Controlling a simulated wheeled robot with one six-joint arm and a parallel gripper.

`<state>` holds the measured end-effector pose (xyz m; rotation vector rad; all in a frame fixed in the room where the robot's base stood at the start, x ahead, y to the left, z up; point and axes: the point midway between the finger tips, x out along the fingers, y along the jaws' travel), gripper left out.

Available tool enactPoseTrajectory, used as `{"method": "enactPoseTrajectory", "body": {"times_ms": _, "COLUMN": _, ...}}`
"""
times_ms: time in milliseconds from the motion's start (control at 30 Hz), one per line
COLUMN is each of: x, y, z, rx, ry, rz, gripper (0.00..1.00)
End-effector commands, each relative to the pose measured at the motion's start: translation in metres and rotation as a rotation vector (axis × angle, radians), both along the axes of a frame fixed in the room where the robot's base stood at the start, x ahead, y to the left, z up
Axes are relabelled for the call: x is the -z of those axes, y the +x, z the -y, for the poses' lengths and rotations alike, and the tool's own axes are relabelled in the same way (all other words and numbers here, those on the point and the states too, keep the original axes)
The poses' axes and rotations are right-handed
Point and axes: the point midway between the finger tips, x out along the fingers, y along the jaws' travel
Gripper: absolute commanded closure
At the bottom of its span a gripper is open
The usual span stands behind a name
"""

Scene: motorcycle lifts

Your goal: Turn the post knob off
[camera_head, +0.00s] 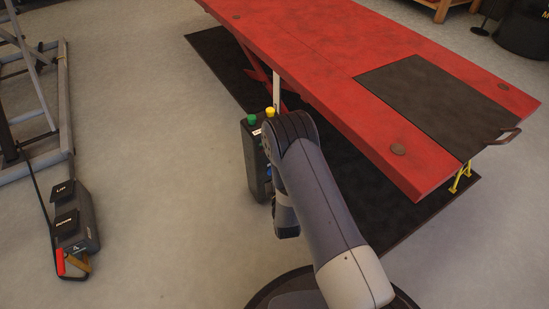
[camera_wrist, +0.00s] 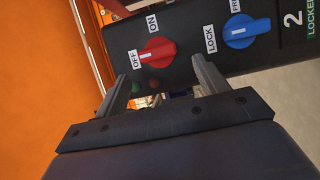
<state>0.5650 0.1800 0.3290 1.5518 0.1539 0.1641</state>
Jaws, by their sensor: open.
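The red knob (camera_wrist: 157,52), between the labels OFF and ON, sits on a dark control panel (camera_wrist: 190,45) in the wrist view. Its pale bar lies roughly across the picture, with one end towards OFF; I cannot tell its exact setting. My gripper (camera_wrist: 159,68) is open, its two fingers apart on either side below the knob in the picture, with nothing between them. Whether a finger touches the panel is unclear. In the head view the dark post box (camera_head: 252,158) is partly hidden by my arm, and the red knob is not visible.
A blue knob (camera_wrist: 247,33) marked LOCK is right of the red one. Green (camera_head: 251,119) and yellow (camera_head: 270,112) buttons top the post box. A red lift table (camera_head: 330,50) stands close behind and right. Floor to the left is clear up to a pedal unit (camera_head: 78,228).

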Motion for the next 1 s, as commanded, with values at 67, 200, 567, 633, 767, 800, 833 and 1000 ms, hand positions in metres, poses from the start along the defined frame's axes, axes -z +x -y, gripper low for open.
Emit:
{"method": "enactPoseTrajectory", "body": {"times_ms": 67, "x": -0.002, "y": -0.017, "z": 0.004, "rx": 0.0, "ry": -0.004, "rz": -0.005, "gripper": 0.31}}
{"method": "enactPoseTrajectory", "body": {"times_ms": 200, "x": -0.001, "y": -0.042, "z": 0.008, "rx": -0.002, "ry": -0.003, "rz": -0.005, "gripper": 0.31}}
{"method": "enactPoseTrajectory", "body": {"times_ms": 567, "x": 0.0, "y": -0.061, "z": 0.013, "rx": 0.0, "ry": 0.0, "rz": 0.0, "gripper": 0.31}}
{"method": "enactPoseTrajectory", "body": {"times_ms": 633, "x": 0.0, "y": -0.061, "z": 0.013, "rx": 0.0, "ry": 0.0, "rz": 0.0, "gripper": 0.31}}
{"method": "enactPoseTrajectory", "body": {"times_ms": 767, "x": 0.0, "y": -0.061, "z": 0.013, "rx": 0.0, "ry": -0.001, "rz": 0.001, "gripper": 0.31}}
{"method": "enactPoseTrajectory", "body": {"times_ms": 800, "x": 0.0, "y": -0.059, "z": 0.012, "rx": 0.001, "ry": 0.0, "rz": 0.001, "gripper": 0.31}}
{"method": "enactPoseTrajectory", "body": {"times_ms": 833, "x": 0.001, "y": -0.058, "z": 0.012, "rx": 0.001, "ry": 0.0, "rz": 0.002, "gripper": 0.31}}
{"method": "enactPoseTrajectory", "body": {"times_ms": 1000, "x": 0.001, "y": -0.04, "z": 0.009, "rx": 0.003, "ry": 0.002, "rz": 0.004, "gripper": 0.31}}
